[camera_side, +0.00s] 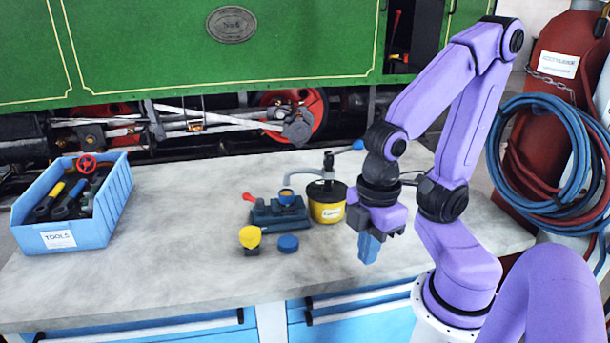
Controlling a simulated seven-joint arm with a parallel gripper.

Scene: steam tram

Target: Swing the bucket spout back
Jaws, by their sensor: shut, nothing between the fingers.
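The yellow bucket (327,213) with a dark top stands on the grey bench, just left of my gripper. A pump post (328,163) rises from it, with a blue-ended lever (357,145) pointing right. The thin grey spout (303,171) reaches left from the post and bends down over a small blue cup (287,197) on a dark blue block (277,213). My gripper (368,250) points down to the right of the bucket, apart from it. Its blue fingers are shut and empty.
A yellow knob (250,238) and a blue cap (288,243) lie in front of the block. A blue tool bin (112,205) stands at the bench's left end. The bench between bin and block is clear. Hoses (560,150) hang on cylinders at right.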

